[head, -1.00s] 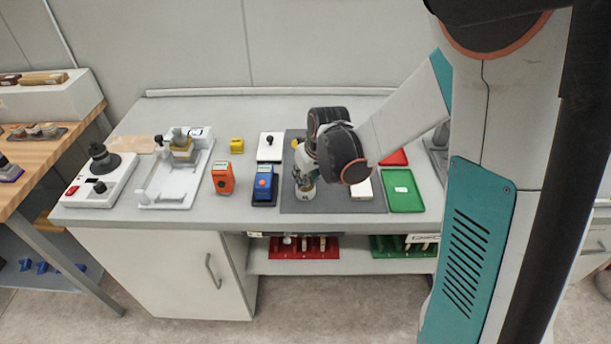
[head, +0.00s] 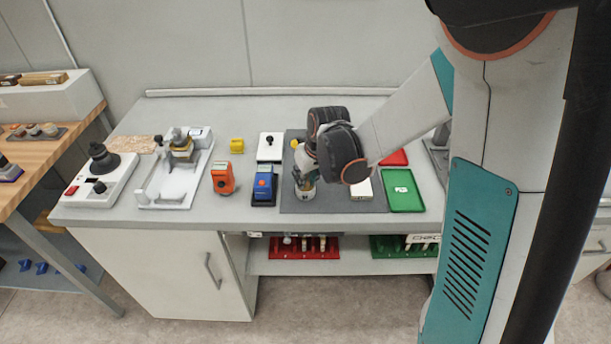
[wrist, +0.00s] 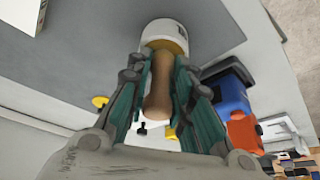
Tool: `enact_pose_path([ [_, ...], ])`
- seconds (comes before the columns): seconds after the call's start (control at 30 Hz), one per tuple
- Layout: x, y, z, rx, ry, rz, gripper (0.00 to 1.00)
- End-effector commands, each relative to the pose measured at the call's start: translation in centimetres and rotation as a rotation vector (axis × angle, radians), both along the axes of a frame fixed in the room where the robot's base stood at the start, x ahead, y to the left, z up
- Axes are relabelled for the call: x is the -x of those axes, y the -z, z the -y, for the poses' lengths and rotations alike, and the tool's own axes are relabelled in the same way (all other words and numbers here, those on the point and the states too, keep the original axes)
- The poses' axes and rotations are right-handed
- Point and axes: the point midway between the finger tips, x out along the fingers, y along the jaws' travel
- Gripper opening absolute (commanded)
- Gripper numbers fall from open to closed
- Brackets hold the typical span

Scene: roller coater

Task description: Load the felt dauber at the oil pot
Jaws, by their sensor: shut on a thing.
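The felt dauber shows as a brown wooden handle (wrist: 158,88) in the wrist view. My gripper (wrist: 160,75) is shut on this handle, with a teal finger on each side. The handle runs into the mouth of the white oil pot (wrist: 166,33), which has a small dark mark on its side. The felt end is hidden, so I cannot tell how deep it sits. In the head view the pot (head: 305,192) stands on the grey mat (head: 340,204), directly below my gripper (head: 305,178), whose wrist partly hides it.
Left of the mat stand a blue device (head: 263,186) and an orange device (head: 223,178). A black-knobbed white block (head: 269,147) stands behind the blue one. A green tray (head: 403,196) and a red tray (head: 395,158) lie to the right. The bench front is mostly clear.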

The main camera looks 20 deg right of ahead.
Motion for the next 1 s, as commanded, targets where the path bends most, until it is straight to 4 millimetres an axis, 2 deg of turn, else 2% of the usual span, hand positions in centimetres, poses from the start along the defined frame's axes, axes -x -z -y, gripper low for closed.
enact_pose_path([
  [0.17, 0.1, -0.5, 0.0, 0.001, 0.0, -0.003, 0.01],
  [1.0, 0.1, -6.7, 0.0, 0.0, 0.0, -0.001, 0.01],
])
